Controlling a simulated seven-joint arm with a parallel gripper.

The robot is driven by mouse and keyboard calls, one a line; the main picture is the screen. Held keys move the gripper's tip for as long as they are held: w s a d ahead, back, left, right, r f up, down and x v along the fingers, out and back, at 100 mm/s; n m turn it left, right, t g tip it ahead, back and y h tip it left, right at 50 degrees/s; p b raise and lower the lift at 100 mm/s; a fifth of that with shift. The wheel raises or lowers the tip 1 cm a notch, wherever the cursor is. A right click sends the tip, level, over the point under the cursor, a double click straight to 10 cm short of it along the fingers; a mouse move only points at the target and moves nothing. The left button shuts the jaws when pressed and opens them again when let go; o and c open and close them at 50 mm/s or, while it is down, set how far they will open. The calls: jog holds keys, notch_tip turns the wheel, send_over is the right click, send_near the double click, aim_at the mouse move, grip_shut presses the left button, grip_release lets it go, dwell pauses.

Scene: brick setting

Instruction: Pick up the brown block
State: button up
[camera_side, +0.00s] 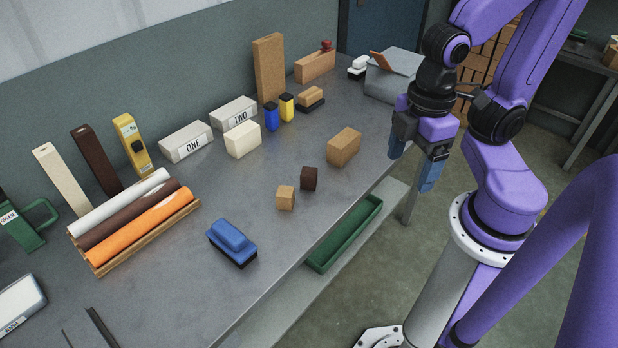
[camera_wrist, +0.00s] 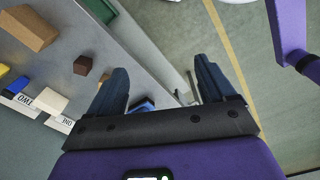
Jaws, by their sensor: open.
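The dark brown block (camera_side: 309,178) is a small cube on the grey workbench (camera_side: 330,215), near its front edge. It also shows left of my fingers in the wrist view (camera_wrist: 82,65). A small light tan cube (camera_side: 285,197) sits close beside it, to the lower left. A larger tan block (camera_side: 343,147) lies to its upper right. My gripper (camera_side: 414,162) is open and empty. It hangs off the bench's front edge, to the right of the brown block and apart from it. Both fingers show in the wrist view (camera_wrist: 161,66), with floor and bench edge between them.
A blue brush (camera_side: 231,242) lies left of the cubes. A cream block (camera_side: 242,139), blue and yellow small blocks, and labelled boxes ONE (camera_side: 186,142) and TWO stand behind. A rack of rolls (camera_side: 135,225) is at left. A green tray (camera_side: 345,233) sits below the front edge.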

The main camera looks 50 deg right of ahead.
jog(key=shift+c, duration=0.2)
jog(key=m, duration=2.5)
send_over(309, 172)
notch_tip(309, 172, down, 6)
jog(key=f, duration=1.2)
jog(key=shift+w+d+f, duration=0.1)
jog(key=shift+w+d, duration=0.15)
jog(key=f, duration=0.4)
jog(key=shift+s+a, duration=0.2)
jog(key=shift+s, duration=0.05)
jog(key=shift+f, duration=0.65)
jog(key=c, duration=1.1)
